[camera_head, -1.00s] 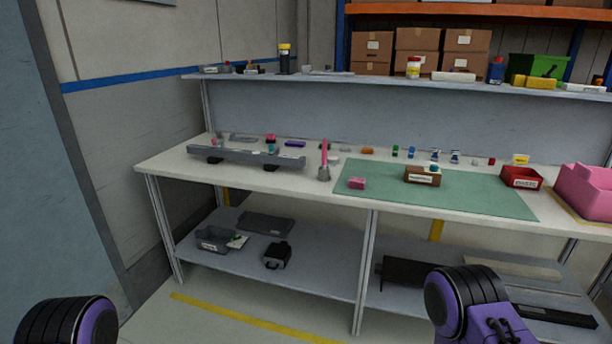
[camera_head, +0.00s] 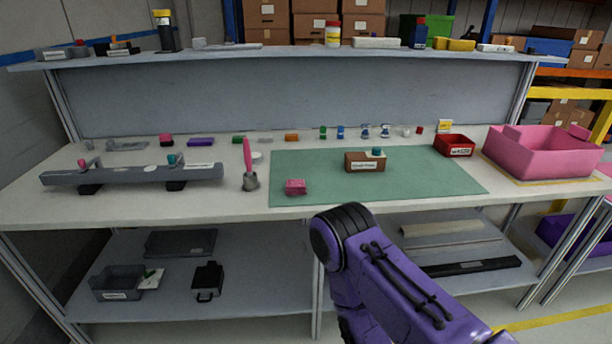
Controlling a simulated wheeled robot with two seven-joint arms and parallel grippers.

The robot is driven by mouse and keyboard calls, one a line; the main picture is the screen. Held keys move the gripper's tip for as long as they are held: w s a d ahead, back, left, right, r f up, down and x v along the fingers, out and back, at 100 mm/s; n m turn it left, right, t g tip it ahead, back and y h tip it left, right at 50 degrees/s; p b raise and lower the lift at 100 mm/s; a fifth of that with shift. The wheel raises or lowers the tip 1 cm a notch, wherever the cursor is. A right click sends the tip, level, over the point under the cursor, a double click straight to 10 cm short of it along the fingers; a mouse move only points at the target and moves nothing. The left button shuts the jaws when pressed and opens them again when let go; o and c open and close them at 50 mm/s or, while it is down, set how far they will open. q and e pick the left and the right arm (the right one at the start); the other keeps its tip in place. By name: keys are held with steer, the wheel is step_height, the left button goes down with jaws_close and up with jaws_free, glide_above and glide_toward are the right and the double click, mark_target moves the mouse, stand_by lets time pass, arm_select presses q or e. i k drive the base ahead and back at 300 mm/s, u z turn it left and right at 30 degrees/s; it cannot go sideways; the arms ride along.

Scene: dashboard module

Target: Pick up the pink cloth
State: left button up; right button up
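A small pink folded block, which looks like the pink cloth (camera_head: 295,187), lies on the left front part of the green mat (camera_head: 420,187) on the workbench. My purple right arm comes up from the bottom right, below and in front of the bench edge; its gripper is not visible. My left arm and gripper are out of view. Nothing touches the cloth.
A grey bar fixture (camera_head: 130,175) and a pink-handled brush (camera_head: 248,165) stand left of the mat. A brown labelled box (camera_head: 365,162) sits on the mat. A red bin (camera_head: 454,145) and large pink bin (camera_head: 545,155) are at right. A shelf (camera_head: 290,51) runs above.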

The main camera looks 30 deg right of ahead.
mark_target(293, 186)
steer(key=z, duration=0.65)
steer(key=i, duration=0.75)
steer(key=z, duration=0.7)
